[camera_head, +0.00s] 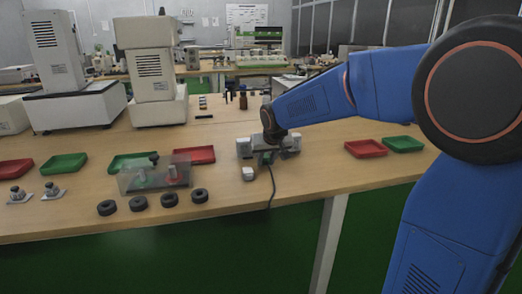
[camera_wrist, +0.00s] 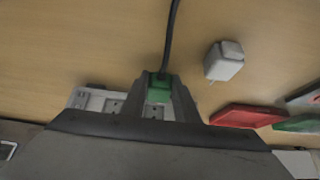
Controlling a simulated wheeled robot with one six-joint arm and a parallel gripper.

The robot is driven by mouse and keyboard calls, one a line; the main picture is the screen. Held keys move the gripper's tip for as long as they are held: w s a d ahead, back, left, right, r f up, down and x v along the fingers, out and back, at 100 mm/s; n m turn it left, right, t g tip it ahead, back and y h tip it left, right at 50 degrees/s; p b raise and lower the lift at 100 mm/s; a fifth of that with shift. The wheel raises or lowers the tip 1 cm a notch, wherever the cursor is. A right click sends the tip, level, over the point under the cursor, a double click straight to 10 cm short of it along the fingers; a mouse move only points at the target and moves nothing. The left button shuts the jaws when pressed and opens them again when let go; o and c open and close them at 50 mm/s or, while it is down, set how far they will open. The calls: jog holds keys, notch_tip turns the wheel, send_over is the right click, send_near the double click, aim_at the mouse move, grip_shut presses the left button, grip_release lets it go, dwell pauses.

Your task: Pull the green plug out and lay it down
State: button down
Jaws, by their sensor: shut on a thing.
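The green plug (camera_wrist: 159,88) sits between the two fingers of my gripper (camera_wrist: 160,98) in the wrist view, and the gripper is shut on it. A dark cable runs from the plug over the wooden table. A pale socket strip (camera_wrist: 95,101) lies at and below the plug. Whether the plug is still seated in the strip cannot be told. In the head view my gripper (camera_head: 270,153) reaches down at the strip (camera_head: 290,146), and the cable hangs over the table's front edge. The green plug (camera_head: 266,157) is mostly hidden there.
A white plug-like block (camera_wrist: 224,61) lies beside the cable. A red tray (camera_head: 365,148) and a green tray (camera_head: 404,144) are to the right. A clear box (camera_head: 128,181), black rings (camera_head: 138,203) and more trays are left. Bare table lies right of the strip.

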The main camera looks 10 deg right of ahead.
jog(key=shift+f, duration=0.2)
jog(key=c, duration=1.3)
grip_release()
jog(key=v, duration=1.7)
jog(key=shift+r, duration=0.2)
jog(key=shift+s, duration=0.1)
jog(key=s+d+f, duration=0.2)
jog(key=s+f, duration=0.3)
jog(key=s, duration=0.5)
jog(key=s+d+f+g, duration=0.1)
jog(key=s+d+f, duration=0.1)
jog(key=s+f, duration=0.4)
jog(key=s+d+f, duration=0.3)
jog(key=s+f, duration=0.3)
jog(key=s, duration=0.9)
jog(key=shift+s+g, duration=0.2)
jog(key=shift+g, duration=0.2)
